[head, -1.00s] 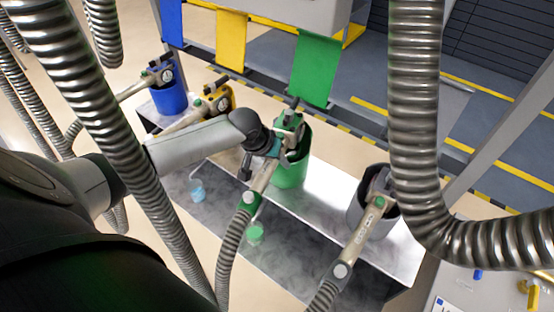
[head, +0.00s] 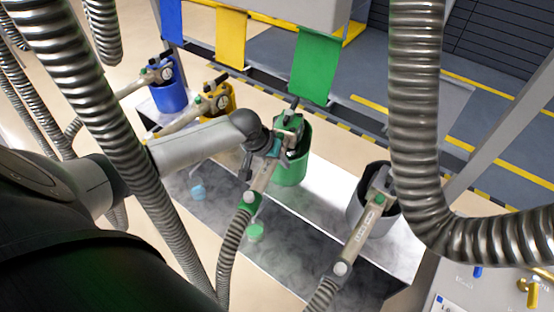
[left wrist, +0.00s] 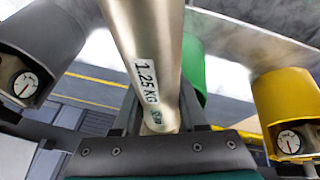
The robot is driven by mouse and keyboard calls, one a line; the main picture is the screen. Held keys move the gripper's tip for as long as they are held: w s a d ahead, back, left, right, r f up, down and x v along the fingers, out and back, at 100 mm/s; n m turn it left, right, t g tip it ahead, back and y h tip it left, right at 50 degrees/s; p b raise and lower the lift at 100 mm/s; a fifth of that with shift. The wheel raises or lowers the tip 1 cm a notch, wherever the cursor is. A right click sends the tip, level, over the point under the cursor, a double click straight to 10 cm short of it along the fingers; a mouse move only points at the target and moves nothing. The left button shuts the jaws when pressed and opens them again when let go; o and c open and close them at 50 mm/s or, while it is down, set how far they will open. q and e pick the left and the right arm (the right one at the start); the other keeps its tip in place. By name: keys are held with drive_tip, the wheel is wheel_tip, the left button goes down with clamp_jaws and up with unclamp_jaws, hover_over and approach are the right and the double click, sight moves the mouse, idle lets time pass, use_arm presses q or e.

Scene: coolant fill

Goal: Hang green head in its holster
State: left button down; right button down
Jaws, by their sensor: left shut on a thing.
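The green head (head: 262,177) is a pale metal nozzle with a green collar at its hose end. My left gripper (head: 264,148) is shut on its handle. In the left wrist view, the metal handle (left wrist: 145,60), labelled 1.25KG, runs between the fingers (left wrist: 158,122). The head's front end is at the mouth of the green holster (head: 293,168), below the green banner. The gripper partly covers that end, so I cannot tell whether it is seated. The green holster shows partly behind the handle in the left wrist view (left wrist: 194,68). My right gripper is out of view.
Blue (head: 170,97), yellow (head: 229,100) and dark grey (head: 363,218) holsters stand in the same row, each with its head in it. Thick ribbed hoses (head: 415,120) hang in front.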

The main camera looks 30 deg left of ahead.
use_arm(q)
drive_tip(key=shift+f+b, duration=0.55)
drive_tip(key=shift+f, duration=0.8)
drive_tip(key=shift+c, duration=1.9)
unclamp_jaws()
drive_tip(key=v, duration=1.5)
drive_tip(key=shift+s+p, duration=0.15)
drive_tip(key=shift+p, duration=0.3)
